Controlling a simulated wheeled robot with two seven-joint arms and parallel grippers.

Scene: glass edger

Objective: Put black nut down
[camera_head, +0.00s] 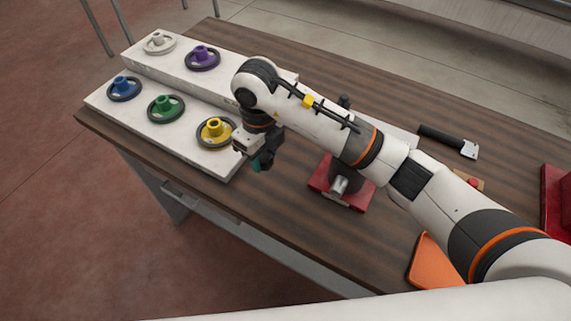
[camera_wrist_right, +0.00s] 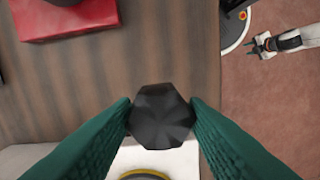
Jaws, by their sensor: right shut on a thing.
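The black nut (camera_wrist_right: 162,116) is a dark faceted piece between the green fingers of my right gripper (camera_wrist_right: 162,118) in the right wrist view. That gripper is shut on it and holds it over the table. In the head view the right gripper (camera_head: 262,163) is just right of the near white board's end, beside the yellow handwheel; the nut cannot be made out there. My left gripper (camera_wrist_right: 262,45) shows small at the upper right of the wrist view, over the floor, with its fingers apart and nothing visible between them.
The near white board (camera_head: 190,148) carries blue, green and yellow (camera_head: 214,131) handwheels; the far board carries white and purple ones. A red-based vise (camera_head: 341,186) stands right of the gripper. A hammer (camera_head: 448,141) and an orange piece (camera_head: 432,262) lie farther right. Bare wood (camera_head: 270,205) is free in front.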

